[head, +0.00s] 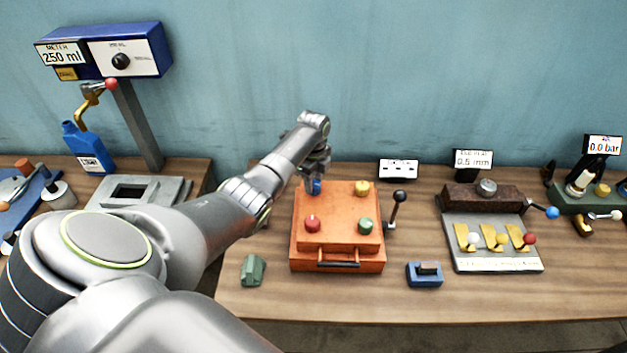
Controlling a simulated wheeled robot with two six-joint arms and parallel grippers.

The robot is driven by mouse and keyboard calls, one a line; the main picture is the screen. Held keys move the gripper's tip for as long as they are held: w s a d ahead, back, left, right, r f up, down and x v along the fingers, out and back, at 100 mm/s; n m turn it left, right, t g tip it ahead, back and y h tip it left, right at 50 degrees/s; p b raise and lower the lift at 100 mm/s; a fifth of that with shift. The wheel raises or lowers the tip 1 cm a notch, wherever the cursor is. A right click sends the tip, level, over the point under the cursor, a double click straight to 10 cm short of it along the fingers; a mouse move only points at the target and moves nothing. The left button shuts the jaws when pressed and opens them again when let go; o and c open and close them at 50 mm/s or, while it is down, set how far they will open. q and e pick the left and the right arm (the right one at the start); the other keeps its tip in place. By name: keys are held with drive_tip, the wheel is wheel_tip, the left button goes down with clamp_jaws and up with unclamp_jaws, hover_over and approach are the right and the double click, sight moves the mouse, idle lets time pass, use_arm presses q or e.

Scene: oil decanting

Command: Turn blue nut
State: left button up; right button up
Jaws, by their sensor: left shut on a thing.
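The blue nut (316,187) sits at the back left corner of the orange box (340,226) on the bench. My left gripper (316,176) reaches down over it from behind and is shut on it; the fingers hide most of the nut. The box also bears a yellow nut (362,188) at the back right, a red nut (312,223) at the front left and a green nut (365,225) at the front right. My right gripper is not in view.
A black-knobbed lever (396,208) stands right of the box. A green block (252,270) and a blue block (425,274) lie in front. A grey fixture (490,240) stands to the right. My left arm covers the front left.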

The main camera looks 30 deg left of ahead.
use_arm(q)
drive_tip(key=shift+m, duration=0.9)
drive_tip(key=o, duration=1)
drive_tip(key=shift+w+r, duration=0.1)
